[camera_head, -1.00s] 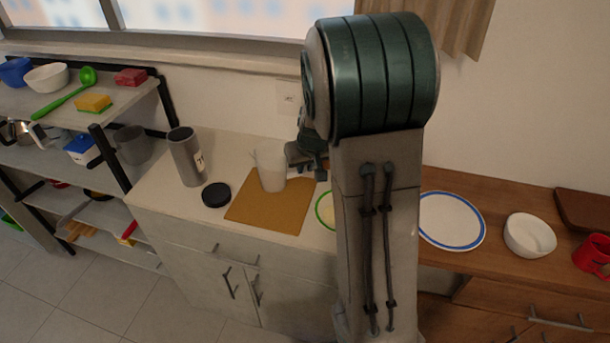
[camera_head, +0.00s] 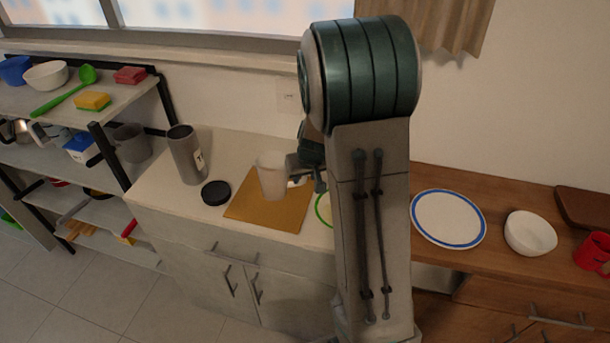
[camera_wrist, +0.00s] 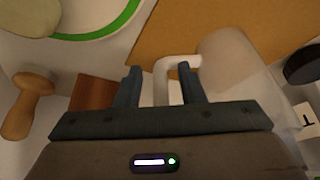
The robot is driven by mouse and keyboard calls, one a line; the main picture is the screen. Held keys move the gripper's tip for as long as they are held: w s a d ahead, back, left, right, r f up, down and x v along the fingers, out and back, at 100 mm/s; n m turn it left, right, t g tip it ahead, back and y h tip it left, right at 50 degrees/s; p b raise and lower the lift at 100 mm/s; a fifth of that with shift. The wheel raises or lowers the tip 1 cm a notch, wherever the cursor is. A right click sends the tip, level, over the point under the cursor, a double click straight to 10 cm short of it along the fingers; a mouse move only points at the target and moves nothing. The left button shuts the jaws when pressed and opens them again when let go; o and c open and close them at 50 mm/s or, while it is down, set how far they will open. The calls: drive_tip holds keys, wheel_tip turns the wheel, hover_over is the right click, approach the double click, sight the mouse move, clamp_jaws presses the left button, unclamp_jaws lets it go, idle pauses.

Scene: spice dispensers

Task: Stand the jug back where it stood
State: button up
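The pale jug (camera_head: 271,178) stands upright on the tan board (camera_head: 290,217) on the white counter. In the wrist view its body (camera_wrist: 232,75) is at the right and its white handle (camera_wrist: 161,88) reaches left. My gripper (camera_wrist: 162,75) is open, with one finger on each side of the handle's upright bar and the right finger within the loop. Gaps show between bar and fingers. In the head view, my gripper is at the jug's right side, partly hidden by my arm.
A grey canister (camera_head: 186,155) and a black lid (camera_head: 216,193) stand left of the board. A green-rimmed plate (camera_wrist: 95,33) and a wooden-handled item (camera_wrist: 28,105) lie near my gripper. A blue-rimmed plate (camera_head: 448,218) and white bowl (camera_head: 530,233) sit on the wooden counter.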

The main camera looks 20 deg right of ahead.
drive_tip(key=shift+r, duration=0.15)
drive_tip(key=shift+r, duration=0.25)
drive_tip(key=v, duration=1.1)
drive_tip(key=s+a+r, duration=0.1)
drive_tip(key=s+a, duration=0.3)
drive_tip(key=s, duration=0.6)
drive_tip(key=s+a+r+g, duration=0.1)
drive_tip(key=s+a, duration=0.3)
drive_tip(key=s, duration=0.7)
drive_tip(key=shift+r+g, duration=0.3)
drive_tip(key=shift+r, duration=0.35)
